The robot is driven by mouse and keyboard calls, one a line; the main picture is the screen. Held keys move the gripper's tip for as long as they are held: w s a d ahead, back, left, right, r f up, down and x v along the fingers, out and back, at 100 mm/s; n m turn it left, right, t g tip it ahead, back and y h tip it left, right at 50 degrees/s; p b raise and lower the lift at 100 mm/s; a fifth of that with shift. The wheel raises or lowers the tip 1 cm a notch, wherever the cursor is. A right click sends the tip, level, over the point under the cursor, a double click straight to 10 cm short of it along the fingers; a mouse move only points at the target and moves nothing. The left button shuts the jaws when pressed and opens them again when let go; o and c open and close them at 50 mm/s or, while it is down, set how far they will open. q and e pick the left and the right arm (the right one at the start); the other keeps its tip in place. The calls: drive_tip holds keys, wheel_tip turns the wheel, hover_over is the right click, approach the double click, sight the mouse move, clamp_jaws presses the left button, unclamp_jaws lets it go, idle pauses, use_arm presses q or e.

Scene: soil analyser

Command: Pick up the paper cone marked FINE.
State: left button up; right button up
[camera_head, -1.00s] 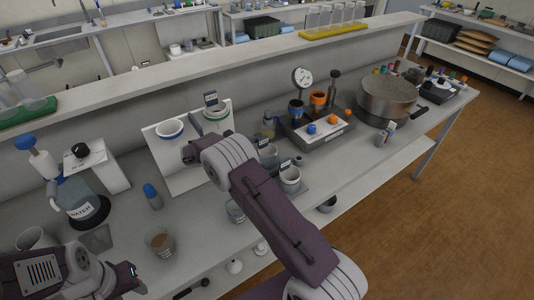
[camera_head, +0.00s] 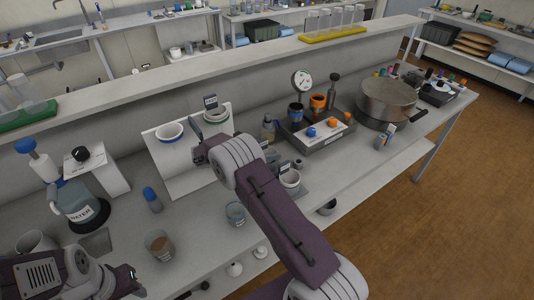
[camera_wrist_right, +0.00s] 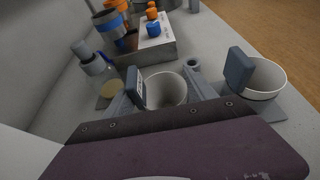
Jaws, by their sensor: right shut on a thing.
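In the right wrist view, a white paper cone (camera_wrist_right: 168,90) with a dark grey tag stands between the fingers of my right gripper (camera_wrist_right: 163,98). The gripper is shut on this cone. The tag's lettering is too small and slanted to read, so I cannot confirm FINE. A second white cone (camera_wrist_right: 267,77) with a dark tag is to its right, apart from the gripper; it also shows in the head view (camera_head: 290,179). In the head view my right forearm and wrist hide most of the held cone. My left gripper (camera_head: 130,280) is at lower left; its jaws are unclear.
A grey unit with orange and blue knobs (camera_head: 322,134) stands behind the cones, with a round metal pan (camera_head: 386,98) to its right. Blue-banded (camera_head: 169,131) and green-banded (camera_head: 216,115) cups sit on a white stand. A beaker (camera_head: 160,246) stands near the front edge.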

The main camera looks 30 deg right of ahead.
sight(268, 153)
drive_tip(key=r, duration=0.4)
drive_tip(key=shift+s+r, duration=0.1)
drive_tip(key=shift+s, duration=0.3)
use_arm(q)
drive_tip(key=shift+f, duration=0.1)
use_arm(e)
drive_tip(key=s+r, duration=0.6)
drive_tip(key=s, duration=0.5)
drive_tip(key=shift+r, duration=0.2)
